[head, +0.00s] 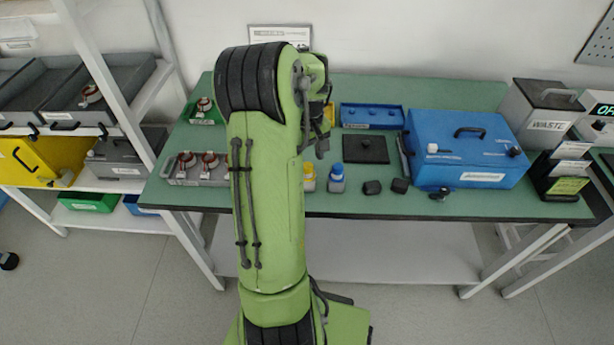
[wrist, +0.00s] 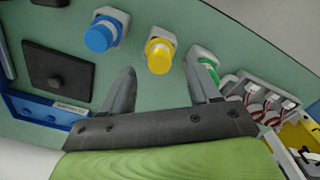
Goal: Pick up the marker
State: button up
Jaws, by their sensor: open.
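I cannot pick out a marker with certainty in either view. A slim dark item (head: 404,156) lies between the black square plate and the blue box in the head view, too small to identify. My gripper (wrist: 163,76) is open and empty in the wrist view, its two fingers spread above the green table. A yellow-capped bottle (wrist: 160,54) shows between and beyond the fingertips. A green-capped bottle (wrist: 208,70) is partly behind the right finger. A blue-capped bottle (wrist: 103,34) stands to the left. In the head view my arm hides most of the gripper and the table behind it.
A black square plate (head: 365,149), blue tray (head: 372,116) and two small black blocks (head: 400,185) lie on the table (head: 440,90). A large blue box (head: 468,148) and grey waste bin (head: 542,110) stand right. A grey tray of red-and-white parts (head: 184,178) sits left.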

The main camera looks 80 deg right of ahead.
aim_at(308, 165)
notch_tip(308, 165, down, 5)
jog(key=shift+d+b, duration=0.1)
jog(key=shift+b, duration=0.55)
jog(key=shift+r, duration=0.15)
jog(key=c, duration=0.9)
